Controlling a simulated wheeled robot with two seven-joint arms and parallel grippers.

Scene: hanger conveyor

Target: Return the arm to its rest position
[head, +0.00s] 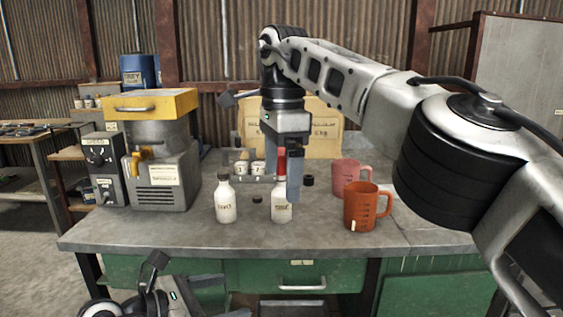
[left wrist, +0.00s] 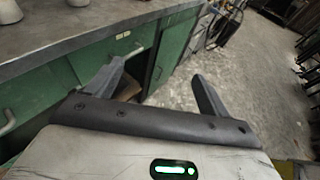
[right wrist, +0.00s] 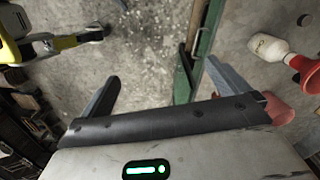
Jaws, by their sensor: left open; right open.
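My right gripper (head: 292,195) hangs over the bench, pointing down, with its arm reaching in from the right. It is open and its fingers (right wrist: 168,82) are empty in the right wrist view. In the head view it overlaps the red-capped white bottle (head: 281,212); I cannot tell whether they touch. My left gripper (head: 232,297) is low in front of the bench at the lower left. It is open and empty, and its spread fingers (left wrist: 158,70) show in the left wrist view against the green drawers and floor.
The grey bench top (head: 150,235) holds a white bottle (head: 225,205), an orange mug (head: 362,207), a pink mug (head: 349,174) and a small dark cap (head: 257,199). A yellow-topped machine (head: 160,150) stands at the left, a cardboard box (head: 325,130) behind. Green drawers (head: 290,275) are below.

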